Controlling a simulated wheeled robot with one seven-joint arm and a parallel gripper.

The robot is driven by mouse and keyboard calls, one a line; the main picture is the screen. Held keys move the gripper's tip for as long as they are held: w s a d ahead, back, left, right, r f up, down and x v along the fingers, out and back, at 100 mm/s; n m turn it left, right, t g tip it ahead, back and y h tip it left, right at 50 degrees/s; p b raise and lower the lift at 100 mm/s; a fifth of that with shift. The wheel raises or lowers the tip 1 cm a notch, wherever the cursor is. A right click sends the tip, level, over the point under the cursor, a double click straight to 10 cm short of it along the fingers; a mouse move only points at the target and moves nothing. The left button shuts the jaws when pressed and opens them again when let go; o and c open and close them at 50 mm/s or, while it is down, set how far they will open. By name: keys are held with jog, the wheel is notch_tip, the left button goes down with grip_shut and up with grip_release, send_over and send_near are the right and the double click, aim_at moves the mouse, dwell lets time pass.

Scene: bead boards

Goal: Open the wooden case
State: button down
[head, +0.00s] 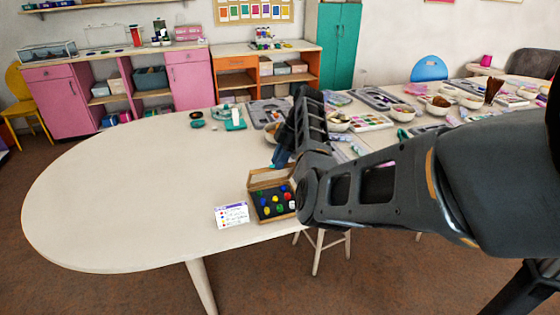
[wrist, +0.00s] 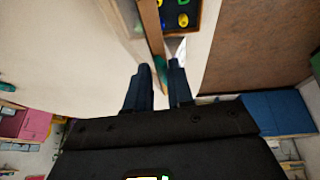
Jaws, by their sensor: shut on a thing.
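The wooden case (head: 256,208) stands near the front edge of the pale table, with several round coloured beads in its dark inside. Its wooden lid (head: 268,178) is raised at the back, so the beads show. The lid also shows nearly edge-on in the wrist view (wrist: 151,28), with the beads to its right. My gripper (wrist: 160,70) reaches down from above and behind the case and is shut on the lid's edge. A small teal patch shows between the fingertips. In the head view, my arm hides part of the case's right side.
A white card (head: 231,215) with coloured marks lies just left of the case. The left part of the table (head: 110,210) is clear. Trays, bowls and craft items crowd its back and right, behind my arm.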

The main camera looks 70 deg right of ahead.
jog(key=shift+f, duration=0.1)
jog(key=b, duration=0.1)
jog(key=w+d+g+y+b, duration=0.1)
jog(key=b, duration=0.1)
jog(key=shift+w+d+r, duration=0.25)
jog(key=shift+w+d, duration=0.05)
jog(key=shift+w+d+r+b, duration=0.15)
jog(key=shift+w+d+b, duration=0.15)
jog(key=shift+b, duration=0.3)
jog(key=shift+d+r+y, duration=0.1)
jog(key=shift+r+y, duration=0.15)
jog(key=shift+y, duration=0.05)
jog(key=shift+w+r, duration=0.1)
